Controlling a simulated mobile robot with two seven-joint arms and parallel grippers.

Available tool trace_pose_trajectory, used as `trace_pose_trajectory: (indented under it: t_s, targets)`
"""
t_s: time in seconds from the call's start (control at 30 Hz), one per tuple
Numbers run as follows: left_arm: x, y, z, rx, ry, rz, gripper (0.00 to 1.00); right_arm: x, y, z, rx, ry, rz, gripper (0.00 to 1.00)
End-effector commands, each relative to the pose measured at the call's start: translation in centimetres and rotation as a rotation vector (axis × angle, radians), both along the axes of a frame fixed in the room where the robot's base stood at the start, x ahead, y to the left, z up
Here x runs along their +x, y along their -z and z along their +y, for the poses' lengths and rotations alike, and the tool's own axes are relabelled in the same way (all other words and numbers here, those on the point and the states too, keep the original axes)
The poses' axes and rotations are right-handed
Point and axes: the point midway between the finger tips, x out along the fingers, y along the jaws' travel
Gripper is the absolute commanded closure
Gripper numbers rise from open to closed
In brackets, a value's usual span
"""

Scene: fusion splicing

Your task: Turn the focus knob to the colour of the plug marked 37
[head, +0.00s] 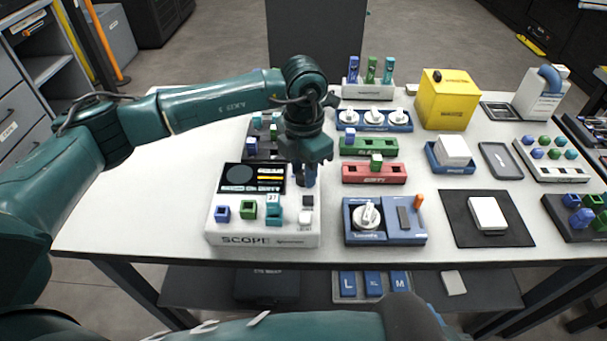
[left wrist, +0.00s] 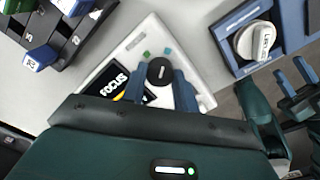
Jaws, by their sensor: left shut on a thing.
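My left gripper (head: 309,182) points down over the back right of the white scope (head: 225,228). In the left wrist view its two blue fingers (left wrist: 163,88) are shut on the round black focus knob (left wrist: 160,68), which has a short white mark on top. A teal mark (left wrist: 168,50) and a green mark (left wrist: 146,54) show on the scope beside the knob. A blue plug (head: 222,212), a green plug (head: 247,209) and a teal plug (head: 275,215) stand on the scope's front.
The scope's dark screen (head: 239,174) reads FOCUS in the left wrist view. A blue unit with a white dial (head: 367,216) stands to the right. Behind are a green rack (head: 384,147), a red rack (head: 360,174) and a yellow box (head: 445,100). The table's left side is clear.

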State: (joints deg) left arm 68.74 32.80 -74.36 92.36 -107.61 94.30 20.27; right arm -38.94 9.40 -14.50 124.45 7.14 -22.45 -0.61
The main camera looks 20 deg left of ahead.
Motion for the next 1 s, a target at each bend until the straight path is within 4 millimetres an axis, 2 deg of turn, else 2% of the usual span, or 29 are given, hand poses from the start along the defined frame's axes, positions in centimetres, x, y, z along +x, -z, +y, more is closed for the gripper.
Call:
trace_pose_trajectory:
  t_s: [0.3, 0.83, 0.87, 0.97, 1.0]
  targets:
    - [0.04, 0.00, 0.01, 0.000, 0.116, -0.002, 0.94, 0.02, 0.47, 0.14, 0.025, 0.003, -0.004, 0.64]
    - [0.06, -0.13, 0.00, 0.000, 0.136, -0.002, 0.94, -0.06, 0.57, 0.17, 0.026, 0.003, -0.001, 0.64]
    - [0.06, -0.13, -0.01, 0.000, 0.136, -0.002, 0.69, -0.07, 0.61, 0.17, 0.026, 0.003, -0.001, 0.64]
    - [0.05, -0.11, 0.00, 0.000, 0.136, -0.002, 0.61, -0.10, 0.68, 0.17, 0.026, 0.003, 0.001, 0.64]
    - [0.05, -0.10, 0.00, 0.000, 0.135, -0.002, 0.61, -0.10, 0.70, 0.18, 0.026, 0.003, 0.001, 0.64]
